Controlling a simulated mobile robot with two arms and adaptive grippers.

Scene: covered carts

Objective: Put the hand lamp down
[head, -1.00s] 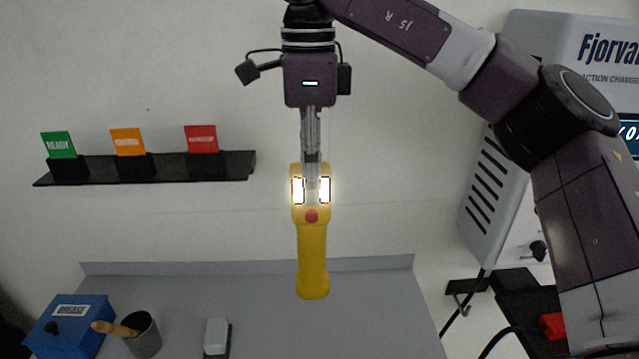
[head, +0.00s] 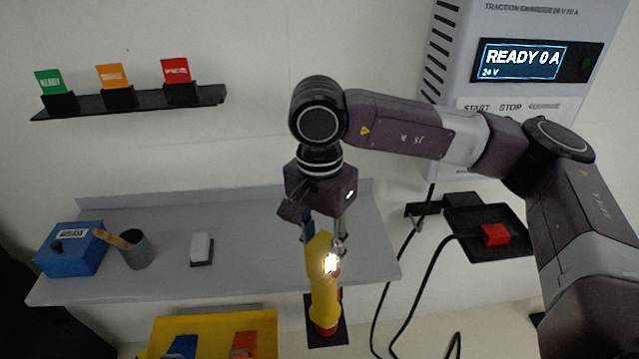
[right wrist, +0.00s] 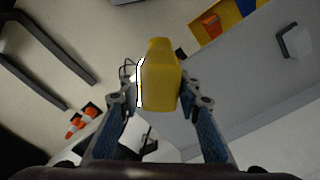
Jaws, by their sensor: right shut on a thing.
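The hand lamp (head: 321,285) is yellow with a lit window near its top. It hangs roughly upright below my right gripper (head: 323,232), in front of the shelf's front edge. My right gripper is shut on its upper part. In the right wrist view the lamp (right wrist: 160,80) sits between the two blue-grey fingers. Its lower end overlaps a black plate (head: 341,336) with something red at the foot; I cannot tell whether they touch. My left gripper is not in view.
A yellow bin (head: 210,324) is below. A charger (head: 455,60), black cables and a tray with a red plug (head: 495,234) are at right.

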